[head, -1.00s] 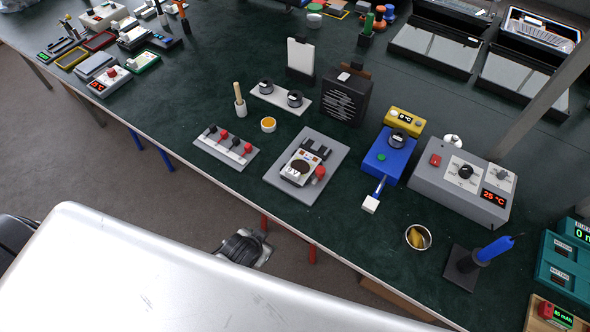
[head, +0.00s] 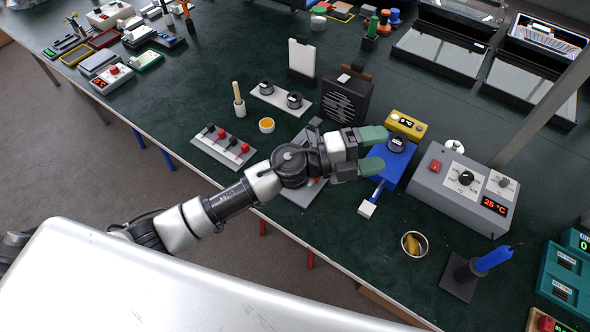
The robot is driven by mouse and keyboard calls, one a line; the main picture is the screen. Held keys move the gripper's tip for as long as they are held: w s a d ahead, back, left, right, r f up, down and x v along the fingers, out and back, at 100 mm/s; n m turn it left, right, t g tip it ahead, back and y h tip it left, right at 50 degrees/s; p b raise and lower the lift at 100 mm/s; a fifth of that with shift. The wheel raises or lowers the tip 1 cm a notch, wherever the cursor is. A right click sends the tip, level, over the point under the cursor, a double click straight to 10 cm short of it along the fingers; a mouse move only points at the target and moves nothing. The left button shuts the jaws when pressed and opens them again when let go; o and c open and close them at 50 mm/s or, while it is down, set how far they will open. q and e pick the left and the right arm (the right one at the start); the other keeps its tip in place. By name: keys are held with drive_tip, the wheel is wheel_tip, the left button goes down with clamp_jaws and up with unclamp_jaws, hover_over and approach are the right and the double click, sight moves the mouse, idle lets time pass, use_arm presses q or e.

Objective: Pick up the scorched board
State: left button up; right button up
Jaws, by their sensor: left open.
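My left gripper (head: 376,150) is open. Its two green-tipped fingers point right, above or beside the blue unit (head: 391,161) with a black knob; no object shows between them. My left arm and gripper cover most of the grey plate (head: 299,197). A pale board with a dark round mark lay on that plate in the earlier view and is now hidden. It may be the scorched board, but I cannot confirm this. My right gripper is not in view.
A grey control box (head: 458,190) stands to the right, with a metal cup (head: 414,244) and a blue-handled tool (head: 492,258) in front. A black slotted block (head: 345,97) stands behind the gripper. A switch strip (head: 223,147) lies left. Green tabletop is bare at the front centre.

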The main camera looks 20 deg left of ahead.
use_arm(q)
wheel_tip(320, 180, down, 7)
drive_tip(key=s+a+m+g+y, duration=0.1)
drive_tip(key=a+m+g+y, duration=0.1)
drive_tip(key=m+g+y, duration=0.7)
drive_tip(key=w+a+f+y, duration=0.1)
drive_tip(key=a+f+y, duration=0.1)
drive_tip(key=a, duration=0.3)
drive_tip(key=w+a+f+m+y, duration=0.1)
drive_tip(key=w+a+f+y, duration=0.1)
drive_tip(key=a+y, duration=0.2)
drive_tip(key=w+a+f+t+y, duration=0.1)
drive_tip(key=w+a+f+y, duration=0.1)
drive_tip(key=a, duration=0.5)
drive_tip(key=shift+w+a+f+m+y, duration=0.15)
drive_tip(key=shift+f+m+y, duration=0.15)
drive_tip(key=shift+f+y, duration=0.15)
drive_tip(key=f, duration=0.2)
drive_tip(key=f+p, duration=0.1)
drive_tip(key=f, duration=0.2)
drive_tip(key=shift+s+f+p, duration=0.3)
drive_tip(key=shift+p, duration=0.1)
drive_tip(key=shift+f, duration=0.35)
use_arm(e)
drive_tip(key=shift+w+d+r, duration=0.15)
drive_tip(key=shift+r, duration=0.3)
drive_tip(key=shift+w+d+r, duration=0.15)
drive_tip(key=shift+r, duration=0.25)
use_arm(q)
drive_tip(key=shift+c, duration=0.3)
